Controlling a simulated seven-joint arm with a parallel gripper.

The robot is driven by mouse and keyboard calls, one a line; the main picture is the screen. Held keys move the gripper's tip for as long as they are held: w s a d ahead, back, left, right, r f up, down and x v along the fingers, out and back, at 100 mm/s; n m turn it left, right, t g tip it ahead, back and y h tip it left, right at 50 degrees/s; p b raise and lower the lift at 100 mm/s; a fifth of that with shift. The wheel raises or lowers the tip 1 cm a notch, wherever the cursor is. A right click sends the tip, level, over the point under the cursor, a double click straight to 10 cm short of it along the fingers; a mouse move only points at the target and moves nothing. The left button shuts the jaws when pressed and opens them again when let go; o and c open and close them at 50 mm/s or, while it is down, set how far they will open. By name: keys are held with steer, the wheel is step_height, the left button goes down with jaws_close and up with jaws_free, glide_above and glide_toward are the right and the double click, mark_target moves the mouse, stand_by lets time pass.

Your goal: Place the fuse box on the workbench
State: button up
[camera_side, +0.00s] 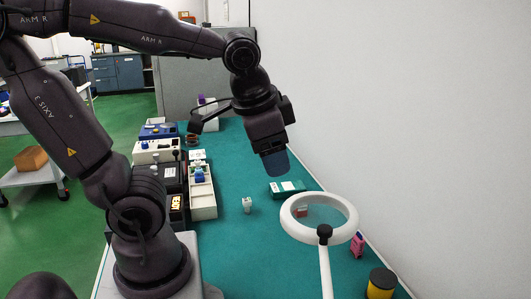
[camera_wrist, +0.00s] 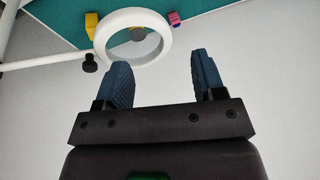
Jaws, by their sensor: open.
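The workbench (camera_side: 225,235) has a long teal top along the wall; a strip of it also shows in the wrist view (camera_wrist: 62,20). A flat green box with a white label (camera_side: 287,188) lies on it below my gripper and may be the fuse box; I cannot tell for sure. My gripper (camera_side: 277,170) hangs in the air above the bench, apart from that box. In the wrist view its two blue fingers (camera_wrist: 161,60) stand apart with nothing between them.
A white ring magnifier (camera_side: 319,218) on a stand rises at the front right. Near it are a pink object (camera_side: 357,244) and a yellow-and-black spool (camera_side: 381,284). A small white piece (camera_side: 247,204) stands mid-bench. Trays and instruments (camera_side: 201,190) line the left edge. The wall bounds the right.

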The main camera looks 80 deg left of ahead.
steer(key=d, duration=0.1)
steer(key=s+d+t+h, duration=0.1)
steer(key=s+d+r+n+h, duration=0.1)
steer(key=shift+d+t, duration=0.2)
steer(key=shift+t, duration=0.2)
